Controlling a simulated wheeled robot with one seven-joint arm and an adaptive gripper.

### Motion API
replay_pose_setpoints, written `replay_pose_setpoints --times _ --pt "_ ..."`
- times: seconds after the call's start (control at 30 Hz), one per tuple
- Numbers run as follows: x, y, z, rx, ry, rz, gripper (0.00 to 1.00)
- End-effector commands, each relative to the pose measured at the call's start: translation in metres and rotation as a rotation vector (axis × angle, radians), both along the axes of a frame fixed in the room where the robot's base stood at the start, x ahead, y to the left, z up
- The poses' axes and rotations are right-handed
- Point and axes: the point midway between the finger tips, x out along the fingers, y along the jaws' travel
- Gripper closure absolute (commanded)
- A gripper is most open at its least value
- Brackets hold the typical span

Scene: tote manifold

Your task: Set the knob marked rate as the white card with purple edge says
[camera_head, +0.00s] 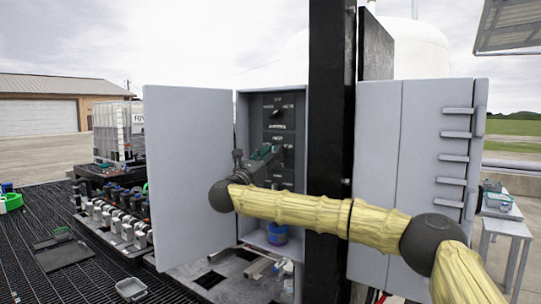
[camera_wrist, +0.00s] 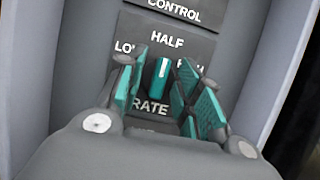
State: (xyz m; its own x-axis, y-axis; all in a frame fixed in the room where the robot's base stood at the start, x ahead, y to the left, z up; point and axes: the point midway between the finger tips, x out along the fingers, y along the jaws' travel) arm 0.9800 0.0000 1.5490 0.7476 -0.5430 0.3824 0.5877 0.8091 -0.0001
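The rate knob (camera_wrist: 160,73) is teal with a white line on its face, in the wrist view. The line points up, towards the word HALF. LOW is at its left, a partly covered word is at its right, and RATE is below. My gripper (camera_wrist: 159,90) is open, with its teal-padded fingers on either side of the knob. I see gaps beside the knob, but cannot tell its depth between the fingers. In the head view my gripper (camera_head: 262,158) is in front of the lower panel and covers the knob. I cannot make out the white card with purple edge.
The panel sits inside an open grey cabinet (camera_head: 242,125), with a door (camera_head: 188,170) open to the left. Another knob (camera_head: 277,113) is higher on the panel. A blue bucket (camera_head: 277,235) stands in the cabinet bottom. A black post (camera_head: 330,110) rises close at the right.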

Motion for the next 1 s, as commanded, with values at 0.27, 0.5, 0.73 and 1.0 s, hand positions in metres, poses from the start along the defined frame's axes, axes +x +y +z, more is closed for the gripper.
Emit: replay_pose_setpoints --times 0.27,0.5,0.73,1.0 --pt "-0.0002 0.0002 0.0001 0.0 0.0 0.0 1.0" --pt "0.0 -0.0005 0.0011 -0.001 -0.001 0.0 1.0" --pt "-0.0004 -0.0017 -0.0001 -0.031 0.018 -0.002 1.0" --pt "-0.0012 -0.0029 -0.001 -0.152 0.103 -0.002 1.0"
